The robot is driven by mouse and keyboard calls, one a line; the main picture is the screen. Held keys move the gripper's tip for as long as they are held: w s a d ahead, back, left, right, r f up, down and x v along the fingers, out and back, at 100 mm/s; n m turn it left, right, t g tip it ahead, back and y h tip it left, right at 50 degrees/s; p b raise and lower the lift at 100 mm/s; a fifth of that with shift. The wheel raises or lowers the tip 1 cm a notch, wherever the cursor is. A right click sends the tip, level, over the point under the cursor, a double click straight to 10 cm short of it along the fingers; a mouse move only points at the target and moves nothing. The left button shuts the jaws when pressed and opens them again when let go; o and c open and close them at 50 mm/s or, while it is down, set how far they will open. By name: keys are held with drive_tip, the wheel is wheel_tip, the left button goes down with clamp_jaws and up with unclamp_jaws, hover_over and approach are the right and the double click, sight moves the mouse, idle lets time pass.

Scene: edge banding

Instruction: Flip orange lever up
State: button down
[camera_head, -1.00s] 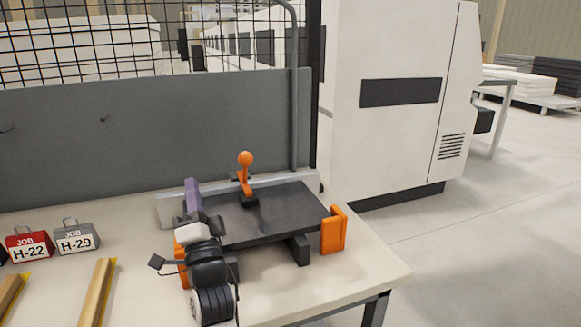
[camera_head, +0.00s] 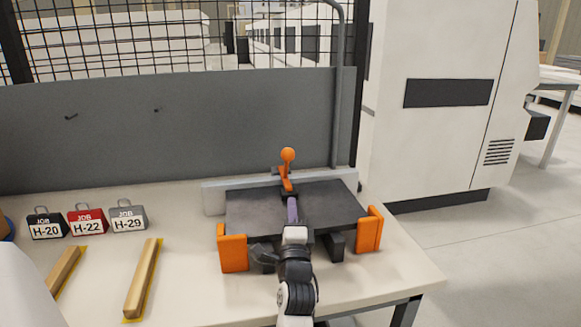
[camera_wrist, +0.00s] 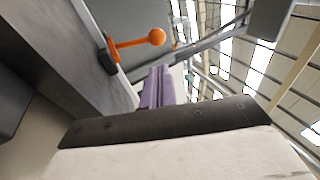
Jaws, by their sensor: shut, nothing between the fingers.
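The orange lever (camera_head: 287,172) has a round ball on top and stands upright at the back of a dark plate (camera_head: 245,207), against a grey rail. In the wrist view the lever (camera_wrist: 137,44) sticks out sideways near the top, with its ball to the right. My gripper (camera_head: 292,203) has purple fingers and is over the dark plate, in front of and just below the lever. In the wrist view the gripper fingers (camera_wrist: 160,72) are shut together with nothing between them, apart from the lever.
Orange blocks (camera_head: 233,248) (camera_head: 368,229) stand at both front corners of the plate. Job tags (camera_head: 127,215) and wooden strips (camera_head: 142,278) lie on the table (camera_head: 190,283) to the left. A grey panel (camera_head: 180,130) rises behind.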

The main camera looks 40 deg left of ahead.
sight(290, 158)
drive_tip(key=p+x, duration=0.3)
drive_tip(key=x, duration=0.9)
drive_tip(key=shift+w+r, duration=0.1)
drive_tip(key=shift+r, duration=0.05)
drive_tip(key=shift+w+a+r, duration=0.2)
drive_tip(key=shift+w+a, duration=0.25)
drive_tip(key=shift+w, duration=0.1)
